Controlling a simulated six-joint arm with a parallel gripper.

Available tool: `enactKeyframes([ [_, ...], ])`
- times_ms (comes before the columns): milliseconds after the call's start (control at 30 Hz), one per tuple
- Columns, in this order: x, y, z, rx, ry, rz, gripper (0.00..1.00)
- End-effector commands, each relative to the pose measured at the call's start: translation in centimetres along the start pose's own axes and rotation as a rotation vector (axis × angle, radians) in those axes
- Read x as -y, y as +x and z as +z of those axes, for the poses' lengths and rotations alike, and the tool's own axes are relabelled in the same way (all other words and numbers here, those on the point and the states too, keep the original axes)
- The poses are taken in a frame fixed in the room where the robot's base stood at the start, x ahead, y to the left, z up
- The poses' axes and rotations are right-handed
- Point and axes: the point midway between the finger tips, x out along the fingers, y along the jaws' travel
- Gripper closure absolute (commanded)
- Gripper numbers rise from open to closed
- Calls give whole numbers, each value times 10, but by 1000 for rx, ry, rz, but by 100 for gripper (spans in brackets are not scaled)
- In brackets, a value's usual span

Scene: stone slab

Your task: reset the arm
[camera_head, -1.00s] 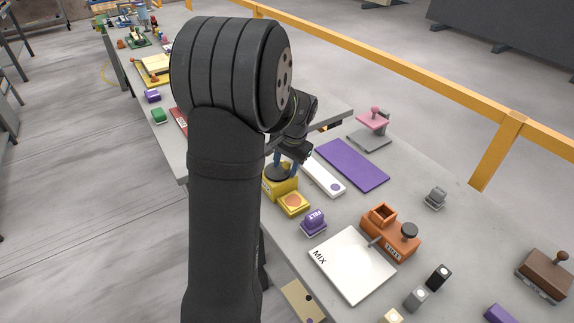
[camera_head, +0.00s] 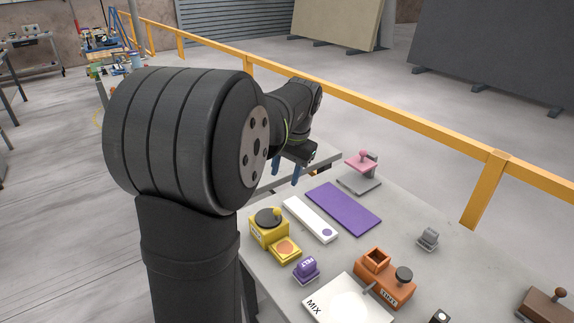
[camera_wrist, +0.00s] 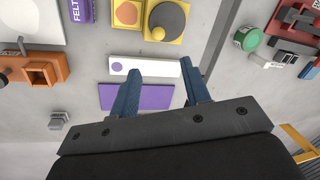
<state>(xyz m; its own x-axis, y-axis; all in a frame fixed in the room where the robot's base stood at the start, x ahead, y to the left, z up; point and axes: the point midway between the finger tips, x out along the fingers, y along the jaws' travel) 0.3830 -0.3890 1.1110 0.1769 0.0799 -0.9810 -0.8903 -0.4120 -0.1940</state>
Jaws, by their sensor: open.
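My gripper (camera_head: 286,168) is in the air above the far part of the grey slab, left of the purple mat (camera_head: 343,208). In the wrist view its two blue fingers (camera_wrist: 158,82) are spread apart with nothing between them. The purple mat (camera_wrist: 150,97) and a white strip with a purple dot (camera_wrist: 145,67) lie below the fingers. My own dark arm covers the left of the head view and hides part of the slab.
On the slab stand a yellow device (camera_head: 268,228), a purple FELT block (camera_head: 306,270), a white MIX plate (camera_head: 345,303), an orange device (camera_head: 384,278), a pink-topped stand (camera_head: 363,172) and a small grey block (camera_head: 428,238). A yellow rail (camera_head: 400,126) runs behind.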

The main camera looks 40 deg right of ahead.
Motion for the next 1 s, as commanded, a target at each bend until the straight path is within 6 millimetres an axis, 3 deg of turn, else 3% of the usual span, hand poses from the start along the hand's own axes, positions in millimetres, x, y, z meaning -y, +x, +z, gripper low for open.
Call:
enactKeyframes([
  [100, 0, -14, 0, -2, 0, 0, 57],
  [300, 0, -21, 0, 0, 0, 0, 57],
  [833, 0, -20, 0, 1, 0, 0, 57],
  [1000, 0, -6, 0, 2, 0, 0, 57],
])
